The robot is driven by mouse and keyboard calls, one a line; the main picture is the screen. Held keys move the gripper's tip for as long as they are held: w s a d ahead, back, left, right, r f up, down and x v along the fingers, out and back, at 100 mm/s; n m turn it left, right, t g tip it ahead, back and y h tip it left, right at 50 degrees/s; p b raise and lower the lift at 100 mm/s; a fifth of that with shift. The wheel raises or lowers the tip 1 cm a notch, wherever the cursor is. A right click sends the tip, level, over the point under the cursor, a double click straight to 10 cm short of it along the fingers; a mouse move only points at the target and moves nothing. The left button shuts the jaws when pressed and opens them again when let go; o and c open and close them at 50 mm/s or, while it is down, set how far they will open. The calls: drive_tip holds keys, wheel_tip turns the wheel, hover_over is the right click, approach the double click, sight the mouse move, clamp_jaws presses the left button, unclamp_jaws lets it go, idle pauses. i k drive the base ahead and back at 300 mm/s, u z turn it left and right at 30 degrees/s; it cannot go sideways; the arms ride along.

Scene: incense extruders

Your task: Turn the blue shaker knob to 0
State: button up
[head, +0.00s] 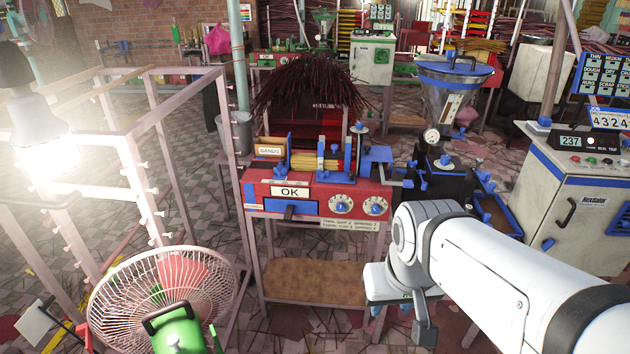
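A red and blue machine (262,206) with an "OK" display stands on a pink frame in the middle.
A pink rack (136,165) and a caged fan (165,290) stand on the left. A black and blue machine with a steel hopper (440,90) is right of the red one. A white cabinet (560,190) stands far right. A brown shelf (315,280) is below the knobs.

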sight(340, 207)
drive_tip(key=z, duration=0.1)
drive_tip(key=i, duration=0.85)
drive_tip(key=z, duration=1.2)
